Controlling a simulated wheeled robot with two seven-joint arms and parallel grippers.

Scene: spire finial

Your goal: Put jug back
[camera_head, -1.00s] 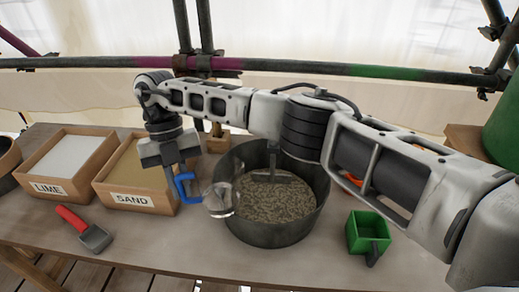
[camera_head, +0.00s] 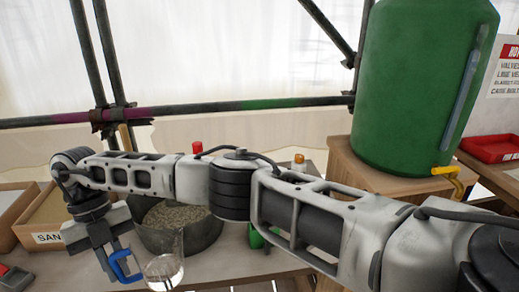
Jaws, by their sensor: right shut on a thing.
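The clear jug (camera_head: 164,270) with a blue handle (camera_head: 122,266) is at the lower left of the head view. My right gripper (camera_head: 112,262) is shut on the blue handle, at the jug's left side. The jug looks upright and overlaps the front wall of the dark round tub; its height above the table is hard to tell. Something clear shows low inside it, perhaps water. My left gripper is not in view.
The dark tub (camera_head: 203,238) holds a grainy grey mix. The sand box (camera_head: 48,238) is left of it. A large green tank (camera_head: 415,90) with a yellow tap (camera_head: 446,171) stands on a wooden stand (camera_head: 345,160) at right. A red tray (camera_head: 492,148) lies beyond. My arm hides much of the table.

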